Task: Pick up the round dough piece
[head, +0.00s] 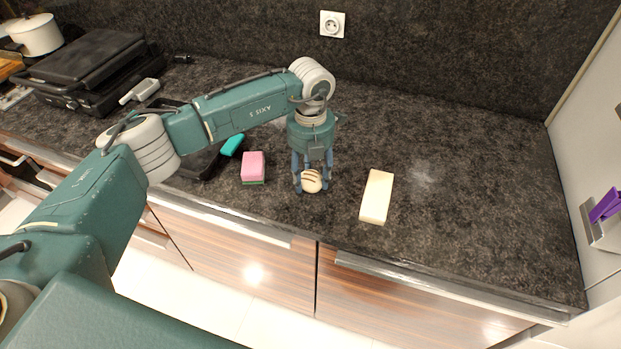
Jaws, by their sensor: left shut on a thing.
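The round dough piece (312,181) is pale with dark stripes and is on or just above the dark countertop, near its front edge; I cannot tell whether it touches the surface. My left gripper (312,183) points down over it, with its fingers on both sides of the piece, shut on it. The fingers hide parts of its sides. My right gripper is not in view.
A pale rectangular block (377,197) lies to the right. A pink sponge (253,168) and a teal item (232,145) lie to the left, near a black tray. A black grill (88,68) and white pot (36,35) stand back left. The right countertop is clear.

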